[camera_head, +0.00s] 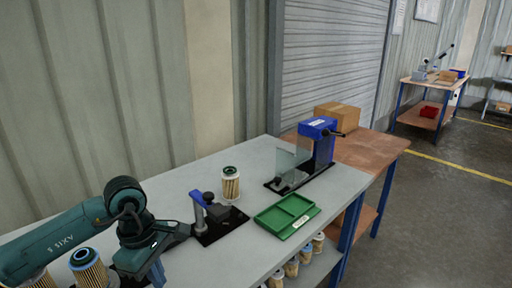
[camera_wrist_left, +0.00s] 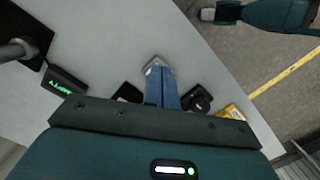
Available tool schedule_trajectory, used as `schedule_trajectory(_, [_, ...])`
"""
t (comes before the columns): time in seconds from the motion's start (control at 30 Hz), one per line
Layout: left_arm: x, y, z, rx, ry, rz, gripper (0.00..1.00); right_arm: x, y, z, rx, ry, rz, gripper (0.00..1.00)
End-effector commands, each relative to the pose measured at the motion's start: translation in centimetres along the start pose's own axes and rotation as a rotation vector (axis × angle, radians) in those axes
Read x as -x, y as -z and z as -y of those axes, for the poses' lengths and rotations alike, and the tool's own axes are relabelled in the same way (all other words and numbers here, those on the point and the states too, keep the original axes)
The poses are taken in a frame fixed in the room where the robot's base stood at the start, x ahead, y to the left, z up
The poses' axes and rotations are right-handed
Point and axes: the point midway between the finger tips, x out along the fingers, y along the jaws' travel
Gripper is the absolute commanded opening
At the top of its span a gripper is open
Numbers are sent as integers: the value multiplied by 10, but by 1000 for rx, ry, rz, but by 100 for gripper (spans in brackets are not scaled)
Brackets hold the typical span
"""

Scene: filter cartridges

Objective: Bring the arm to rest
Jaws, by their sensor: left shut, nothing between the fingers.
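My left gripper (camera_head: 157,274) is low at the lower left of the head view, over or beside the grey bench (camera_head: 335,190). In the left wrist view its blue fingers (camera_wrist_left: 157,66) are together with nothing between them. A teal arm part with a grey tip (camera_wrist_left: 208,14), likely my right arm, shows at the top right of the left wrist view; its jaws cannot be made out. A green-topped filter cartridge (camera_head: 230,184) stands upright on the bench. A blue-topped cartridge (camera_head: 88,266) stands near my left arm, which partly hides another one.
A black-based fixture with a blue post (camera_head: 199,205) stands right of my left gripper. Beyond are a green tray (camera_head: 287,215) and a blue press (camera_head: 320,140) with a clear guard. Several cartridges (camera_head: 305,252) stand below the bench's front edge. A cardboard box (camera_head: 338,116) sits behind.

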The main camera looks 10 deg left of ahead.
Motion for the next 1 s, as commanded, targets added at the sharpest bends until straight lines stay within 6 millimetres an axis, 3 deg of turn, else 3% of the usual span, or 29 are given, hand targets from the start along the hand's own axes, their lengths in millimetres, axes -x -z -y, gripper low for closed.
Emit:
schedule_trajectory(0.1, [-26, -67, 14, 38, 44, 286, 0, 0, -1, -1, -1, -3, 4, 100])
schedule_trajectory(0.17, [-32, -111, 23, 98, 83, 490, 0, 1, -1, -1, -1, -4, 6, 100])
schedule_trajectory(0.23, [-28, -164, 35, 218, 156, 766, 0, 1, -1, -2, -2, -6, 8, 100])
schedule_trajectory(0.3, [-10, -208, 41, 396, 256, 1059, 0, 2, 0, -3, -2, -9, 10, 100])
schedule_trajectory(0.37, [10, -231, 39, 583, 359, 1292, 0, 2, -1, -4, -3, -11, 13, 100])
schedule_trajectory(0.43, [30, -240, 29, 837, 494, 1541, 0, 2, -2, -4, -6, -14, 19, 100])
schedule_trajectory(0.53, [41, -224, 7, 1267, 717, 1841, 0, 1, -7, -5, -10, -17, 32, 100])
schedule_trajectory(0.6, [28, -198, -6, 1611, 888, 2002, 0, 1, -10, -5, -13, -19, 39, 100])
schedule_trajectory(0.67, [4, -171, -11, 1931, 1042, 2101, 0, 1, -10, -5, -15, -21, 42, 100])
schedule_trajectory(0.7, [-20, -152, -8, -2015, -1070, -1999, 0, 1, -10, -6, -15, -22, 43, 100])
schedule_trajectory(0.8, [-80, -118, 14, -1874, -961, -1505, 0, 2, -10, -7, -16, -26, 46, 100])
schedule_trajectory(0.9, [-128, -101, 47, -1743, -871, -1167, 0, 1, -13, -8, -16, -29, 53, 100])
schedule_trajectory(1.0, [-160, -96, 76, -1645, -805, -949, 0, 1, -16, -10, -16, -31, 60, 100])
